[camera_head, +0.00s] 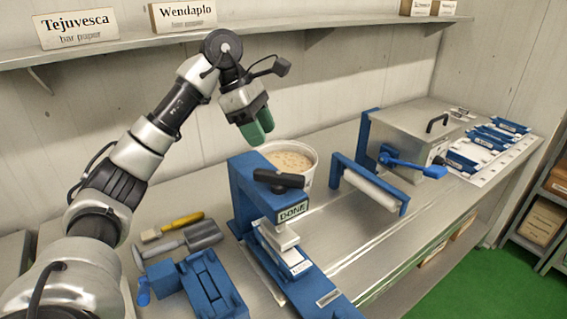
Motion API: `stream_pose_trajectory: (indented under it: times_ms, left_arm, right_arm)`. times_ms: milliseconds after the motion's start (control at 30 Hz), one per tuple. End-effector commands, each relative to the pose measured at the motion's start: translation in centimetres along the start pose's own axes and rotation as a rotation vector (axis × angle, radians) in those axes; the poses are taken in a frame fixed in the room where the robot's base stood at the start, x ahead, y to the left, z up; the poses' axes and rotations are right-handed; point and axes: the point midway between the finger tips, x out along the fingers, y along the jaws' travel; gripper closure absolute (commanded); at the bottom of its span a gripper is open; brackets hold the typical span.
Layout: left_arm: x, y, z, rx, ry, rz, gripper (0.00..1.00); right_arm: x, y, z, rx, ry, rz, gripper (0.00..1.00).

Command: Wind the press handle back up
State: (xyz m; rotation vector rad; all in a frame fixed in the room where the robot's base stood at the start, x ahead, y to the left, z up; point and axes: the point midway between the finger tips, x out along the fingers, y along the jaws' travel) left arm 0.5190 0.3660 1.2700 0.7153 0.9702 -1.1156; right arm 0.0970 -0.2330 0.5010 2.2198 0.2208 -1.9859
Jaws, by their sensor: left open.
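The blue press (245,197) stands on the metal bench in the middle of the view. Its black handle (279,181) lies across the top of the frame, and a "DONE" label (293,211) shows on its front. The pale press block (284,236) is low, over a white piece on the blue base; whether they touch I cannot tell. My left gripper (258,126) has green fingertips pointing down. It is open and empty, above and behind the handle, apart from it. My right gripper is not in view.
A tub of nougat (290,160) stands just behind the press. A roller frame (372,187) and a metal box with a blue crank (415,140) are to the right. Hand tools (187,240) and a blue mould (203,287) lie left. A shelf (130,42) runs above.

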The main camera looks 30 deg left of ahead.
Motion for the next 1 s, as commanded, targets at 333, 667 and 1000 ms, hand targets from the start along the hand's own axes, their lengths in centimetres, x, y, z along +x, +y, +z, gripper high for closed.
stream_pose_trajectory:
  times_ms: [333,667,1000]
  left_arm:
    - [2.3,-0.2,-1.1,-0.009,0.047,-0.008,0.51]
    - [8.1,-0.2,-1.3,-0.008,0.046,-0.007,0.51]
    - [9.9,-0.2,-1.4,-0.008,0.044,-0.003,0.51]
  right_arm:
    - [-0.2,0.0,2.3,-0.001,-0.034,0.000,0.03]
    - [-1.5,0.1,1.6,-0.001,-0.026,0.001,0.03]
    - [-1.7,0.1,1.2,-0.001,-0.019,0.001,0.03]
